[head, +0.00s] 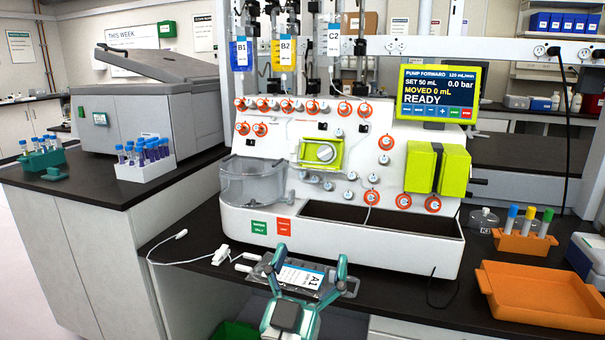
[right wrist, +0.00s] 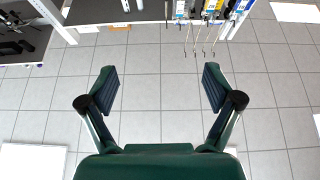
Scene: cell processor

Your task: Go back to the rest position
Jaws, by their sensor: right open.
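My right gripper (head: 312,262) comes in from the bottom of the head view, its two green fingers spread apart. In the right wrist view the same gripper (right wrist: 158,85) is open, with nothing between its fingers. In the head view it overlaps a clear bag labelled A1 (head: 318,281) that lies on the dark bench in front of the cell processor (head: 330,215). The gripper hides part of this bag. My left gripper is in neither view.
An orange tray (head: 545,297) and an orange tube rack (head: 525,243) stand right on the dark bench. A white tube and clamp (head: 221,255) lie left of the bag. Bags B1, B2 and C2 hang above the processor. Grey tiled floor (right wrist: 160,130) fills most of the wrist view.

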